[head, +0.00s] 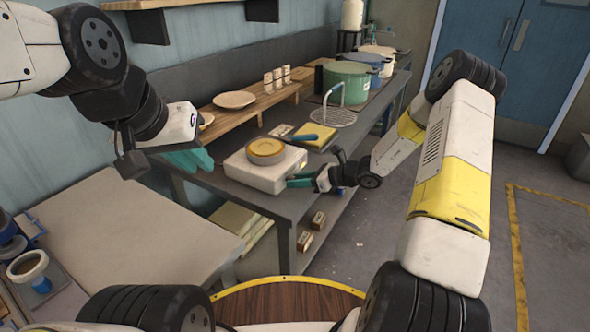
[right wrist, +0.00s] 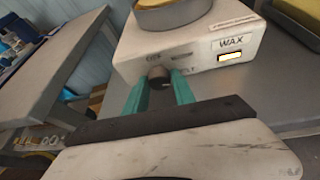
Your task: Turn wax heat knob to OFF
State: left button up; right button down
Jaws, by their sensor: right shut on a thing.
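The white wax heater (head: 262,172) stands on the grey workbench with a round yellow-brown pan (head: 266,150) on top. In the right wrist view its front (right wrist: 195,50) carries a "WAX" label, a lit yellow-white display (right wrist: 231,57) and a dark round knob (right wrist: 158,74). My right gripper (head: 299,181) is at the heater's front; in the right wrist view its teal fingers (right wrist: 160,88) are closed on the knob from both sides. The knob's pointer direction cannot be told. My left gripper (head: 190,160) hangs in the air left of the heater; its finger gap cannot be made out.
A yellow block (head: 315,137) with a blue-handled tool lies behind the heater. A wire rack (head: 333,117), a green pot (head: 347,82) and other pots stand further back. A wooden shelf (head: 255,104) runs along the wall. A bare table (head: 120,225) is at left.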

jog(key=shift+s+n+t+h, duration=0.1)
jog(key=shift+n+t+h, duration=0.55)
jog(key=shift+n, duration=0.55)
jog(key=c, duration=1.1)
grip_release()
jog(key=shift+o, duration=0.2)
jog(key=v, duration=0.7)
jog(key=shift+s+d, duration=0.25)
jog(key=shift+s, duration=0.05)
jog(key=shift+c, duration=0.2)
